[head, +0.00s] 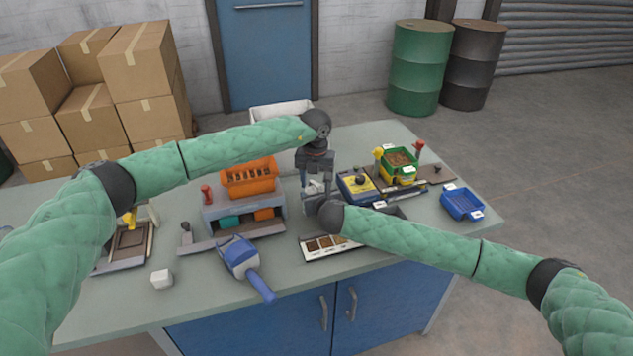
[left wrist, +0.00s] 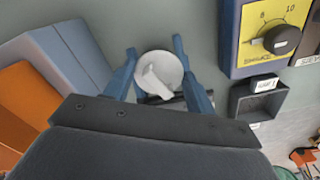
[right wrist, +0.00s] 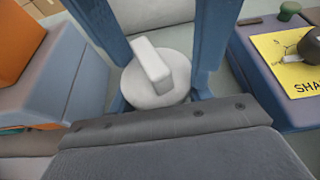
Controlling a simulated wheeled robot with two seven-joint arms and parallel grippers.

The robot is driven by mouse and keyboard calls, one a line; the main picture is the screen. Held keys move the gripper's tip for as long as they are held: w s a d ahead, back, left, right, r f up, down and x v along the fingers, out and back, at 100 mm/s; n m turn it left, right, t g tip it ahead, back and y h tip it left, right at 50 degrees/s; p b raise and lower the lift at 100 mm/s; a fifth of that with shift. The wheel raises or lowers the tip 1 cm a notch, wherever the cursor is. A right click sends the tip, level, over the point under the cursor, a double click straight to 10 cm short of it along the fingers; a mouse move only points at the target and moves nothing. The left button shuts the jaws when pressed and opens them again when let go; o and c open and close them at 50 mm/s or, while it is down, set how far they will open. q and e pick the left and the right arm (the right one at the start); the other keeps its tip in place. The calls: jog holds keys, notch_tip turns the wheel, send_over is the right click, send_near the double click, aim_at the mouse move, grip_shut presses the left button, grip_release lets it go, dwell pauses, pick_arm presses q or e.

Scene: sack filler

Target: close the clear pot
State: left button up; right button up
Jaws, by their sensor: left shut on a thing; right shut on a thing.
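A round white lid (left wrist: 165,66) with a bar handle sits between the fingers of my left gripper (left wrist: 155,58). It also shows close up in the right wrist view (right wrist: 160,85). My left gripper (head: 315,180) points down from above and is shut on the lid. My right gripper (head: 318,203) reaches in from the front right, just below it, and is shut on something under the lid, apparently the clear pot. The pot's walls are hidden by the lid and the grippers, so I cannot tell whether the lid touches the rim.
A blue box with a yellow dial panel (left wrist: 262,35) stands close to the right. A grey-blue stand with an orange bin (head: 250,178) stands to the left. A blue scoop (head: 240,257), a sample tray (head: 325,246) and a blue tray (head: 462,204) lie around.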

pick_arm(q)
jog(key=shift+s+d+f, duration=0.2)
jog(key=shift+s+f, duration=0.05)
jog(key=shift+s, duration=0.15)
pick_arm(e)
jog(key=shift+w+r, duration=0.25)
jog(key=shift+r, duration=0.25)
pick_arm(q)
jog(key=shift+s+d+r, duration=0.1)
jog(key=shift+s+r, duration=0.1)
jog(key=shift+r, duration=0.05)
pick_arm(e)
jog(key=shift+d, duration=0.1)
jog(key=shift+f, duration=0.15)
